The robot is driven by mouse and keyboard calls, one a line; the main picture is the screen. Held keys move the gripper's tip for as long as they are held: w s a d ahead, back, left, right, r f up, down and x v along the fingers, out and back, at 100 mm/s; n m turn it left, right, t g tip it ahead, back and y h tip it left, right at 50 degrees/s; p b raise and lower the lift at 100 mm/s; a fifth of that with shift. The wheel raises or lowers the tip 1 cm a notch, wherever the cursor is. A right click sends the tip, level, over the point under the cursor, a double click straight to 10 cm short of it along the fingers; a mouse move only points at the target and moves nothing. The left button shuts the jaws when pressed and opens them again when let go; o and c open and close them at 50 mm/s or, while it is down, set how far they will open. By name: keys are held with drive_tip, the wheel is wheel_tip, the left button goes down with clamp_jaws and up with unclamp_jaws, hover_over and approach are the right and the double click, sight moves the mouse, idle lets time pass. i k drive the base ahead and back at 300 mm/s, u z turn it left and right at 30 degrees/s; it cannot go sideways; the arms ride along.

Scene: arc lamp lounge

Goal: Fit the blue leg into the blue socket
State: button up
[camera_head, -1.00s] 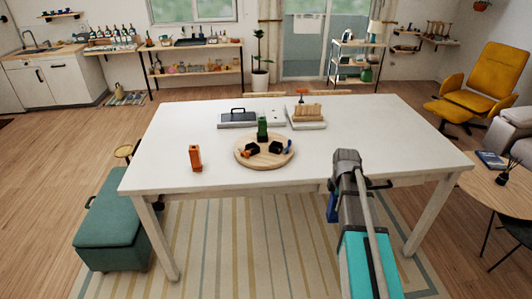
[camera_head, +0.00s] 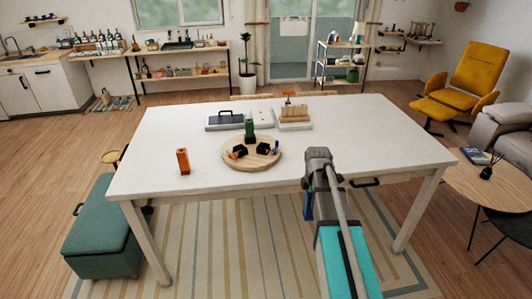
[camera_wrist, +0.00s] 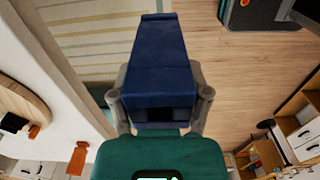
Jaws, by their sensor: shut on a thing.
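The blue leg (camera_wrist: 160,65) fills the middle of the wrist view. My gripper (camera_wrist: 160,106) is shut on it, with a grey finger on each side. In the head view a bit of the blue leg (camera_head: 307,208) shows beside my arm, in front of the table's near edge; my gripper is mostly hidden there. A round wooden base (camera_head: 236,161) lies on the table, left of and beyond my arm. The blue socket (camera_head: 276,147) appears as a small blue patch on its right side. The leg and base are apart.
A green leg (camera_head: 249,127) stands upright at the base's back. A grey case (camera_head: 225,122) and a tray with a wooden block (camera_head: 295,118) lie behind. The table's right part is clear.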

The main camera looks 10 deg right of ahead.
sight(254, 154)
drive_tip(key=u, duration=0.1)
drive_tip(key=i, duration=1)
drive_tip(key=z, duration=0.1)
